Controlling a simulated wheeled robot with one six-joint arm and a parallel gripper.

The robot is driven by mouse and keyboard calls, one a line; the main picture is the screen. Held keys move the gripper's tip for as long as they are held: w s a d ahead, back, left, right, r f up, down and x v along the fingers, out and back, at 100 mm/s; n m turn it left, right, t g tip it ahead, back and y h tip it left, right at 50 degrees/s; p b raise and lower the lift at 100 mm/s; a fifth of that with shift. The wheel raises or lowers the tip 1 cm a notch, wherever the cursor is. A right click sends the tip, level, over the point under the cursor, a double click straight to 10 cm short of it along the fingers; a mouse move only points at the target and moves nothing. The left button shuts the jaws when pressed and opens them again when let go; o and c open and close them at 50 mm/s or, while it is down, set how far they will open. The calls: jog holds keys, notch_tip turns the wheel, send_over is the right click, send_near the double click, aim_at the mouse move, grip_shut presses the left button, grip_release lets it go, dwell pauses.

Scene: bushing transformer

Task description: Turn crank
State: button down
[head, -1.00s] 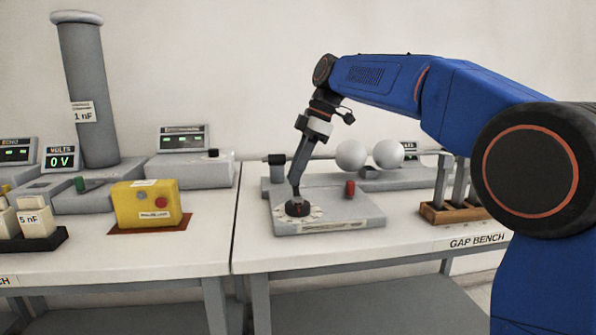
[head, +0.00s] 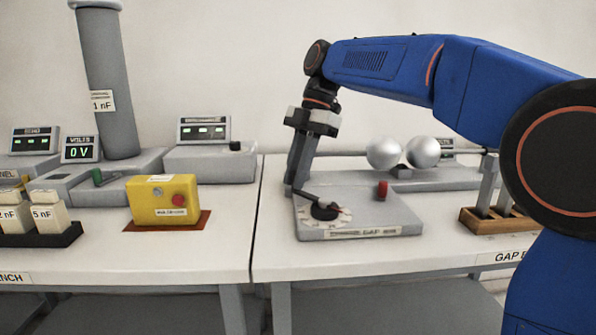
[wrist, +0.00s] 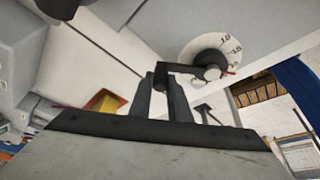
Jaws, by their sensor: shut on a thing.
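The crank (head: 323,210) is a dark hub with a short arm on a white numbered dial (head: 343,219), set on a grey plate on the gap bench. Its arm points to the back left in the head view. My gripper (head: 294,188) is at the arm's outer end, shut on the crank's handle. In the wrist view the two dark fingertips (wrist: 163,88) are on either side of the crank handle (wrist: 162,76), and the dial (wrist: 222,50) shows beyond with a small red pointer.
A red knob (head: 382,191) stands on the same plate, right of the dial. Two silver spheres (head: 422,151) sit behind it. A wooden rack (head: 480,220) is at the right. A yellow box (head: 157,204) stands on the left bench.

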jog(key=shift+s+a+n, duration=0.2)
jog(key=shift+s+n, duration=0.05)
jog(key=shift+n, duration=0.15)
jog(key=c, duration=1.6)
grip_release()
jog(key=shift+c, duration=0.2)
